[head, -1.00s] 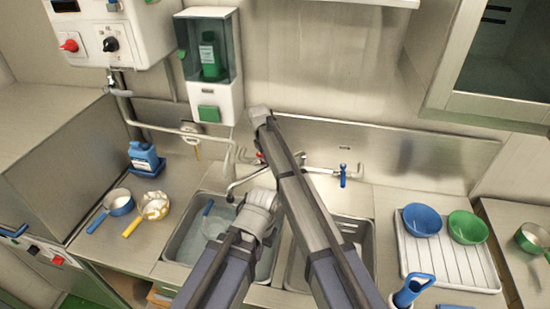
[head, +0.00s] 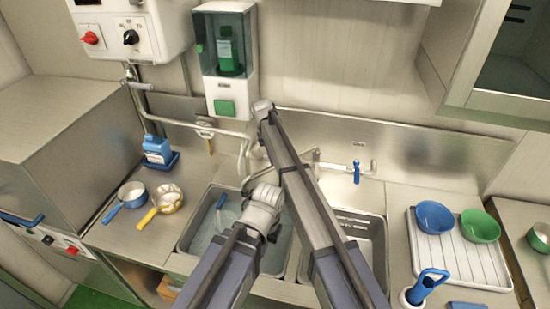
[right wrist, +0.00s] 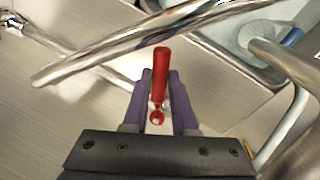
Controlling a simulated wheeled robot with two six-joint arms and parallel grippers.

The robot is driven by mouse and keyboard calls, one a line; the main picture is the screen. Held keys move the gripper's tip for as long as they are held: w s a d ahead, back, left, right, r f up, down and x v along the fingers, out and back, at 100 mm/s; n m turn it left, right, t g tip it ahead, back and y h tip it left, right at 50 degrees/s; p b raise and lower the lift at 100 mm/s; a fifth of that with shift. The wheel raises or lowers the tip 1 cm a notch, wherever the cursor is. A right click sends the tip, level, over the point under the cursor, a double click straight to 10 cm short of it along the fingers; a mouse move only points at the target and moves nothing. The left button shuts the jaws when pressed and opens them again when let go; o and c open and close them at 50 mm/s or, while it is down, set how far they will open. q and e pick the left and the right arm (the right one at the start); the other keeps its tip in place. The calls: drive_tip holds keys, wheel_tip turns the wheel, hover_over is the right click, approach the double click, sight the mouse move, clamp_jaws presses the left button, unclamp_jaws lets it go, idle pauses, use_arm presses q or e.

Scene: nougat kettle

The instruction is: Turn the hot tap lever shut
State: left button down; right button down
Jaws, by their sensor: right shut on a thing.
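The red hot tap lever (right wrist: 161,62) shows in the right wrist view, its bar pointing up the picture. My right gripper (right wrist: 160,85) is shut around it, with one purple finger on each side. In the head view my own arm links cover the hot tap and this gripper. The chrome tap spout (right wrist: 150,38) crosses the right wrist view just beyond the lever's tip. The blue tap lever (head: 356,172) hangs down at the wall, right of my arm. My left gripper is not in view.
A soap dispenser (head: 225,70) hangs on the wall above the tap. Two sink basins lie below my arm; the left basin (head: 190,235) holds water. Pans (head: 131,195) stand left, bowls (head: 435,217) on a drying rack right.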

drive_tip(key=c, duration=0.7)
unclamp_jaws()
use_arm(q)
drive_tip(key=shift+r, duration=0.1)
use_arm(e)
drive_tip(key=shift+r, duration=0.15)
